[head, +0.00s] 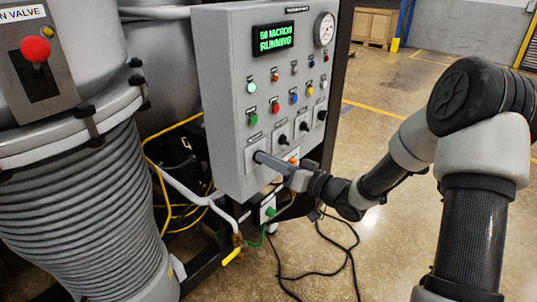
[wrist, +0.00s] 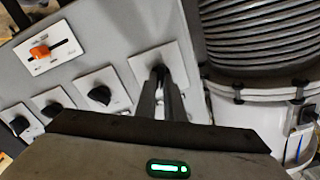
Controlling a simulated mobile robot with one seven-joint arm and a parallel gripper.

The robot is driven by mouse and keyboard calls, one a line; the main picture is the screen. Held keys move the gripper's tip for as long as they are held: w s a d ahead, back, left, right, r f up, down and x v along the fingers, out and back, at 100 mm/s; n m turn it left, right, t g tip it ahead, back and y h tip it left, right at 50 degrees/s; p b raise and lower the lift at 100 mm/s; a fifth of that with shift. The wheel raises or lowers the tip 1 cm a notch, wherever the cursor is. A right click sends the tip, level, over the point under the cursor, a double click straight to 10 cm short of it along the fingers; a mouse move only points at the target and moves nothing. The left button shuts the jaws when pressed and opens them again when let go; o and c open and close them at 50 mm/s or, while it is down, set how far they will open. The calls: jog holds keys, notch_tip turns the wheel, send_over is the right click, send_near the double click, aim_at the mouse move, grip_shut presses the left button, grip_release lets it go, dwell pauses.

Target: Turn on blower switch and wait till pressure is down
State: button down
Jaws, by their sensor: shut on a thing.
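The grey control panel (head: 222,110) stands in the middle of the head view. Its display (head: 273,38) shows green text that looks like "50 MICRON RUNNING". A round pressure gauge (head: 324,29) sits at its top right; its reading is too small to tell. My gripper (head: 262,158) reaches in from the right to the lower left switch plate (head: 251,168). In the wrist view, my gripper (wrist: 161,92) is shut on the dark switch knob (wrist: 161,72) of that plate. The fingers hide most of the knob, and its label is unreadable.
Three more black knobs, one here (wrist: 99,94), sit beside the held one. An orange-handled switch (wrist: 40,51) is on another plate. A ribbed furnace hose (head: 75,205) stands left of the panel. Black cables (head: 325,250) lie on the floor below.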

jog(key=shift+m, duration=0.3)
jog(key=c, duration=1.9)
grip_release()
jog(key=shift+o, duration=0.2)
jog(key=shift+s+d, duration=0.1)
jog(key=v, duration=1.7)
jog(key=shift+p, duration=0.3)
jog(key=shift+s, duration=0.1)
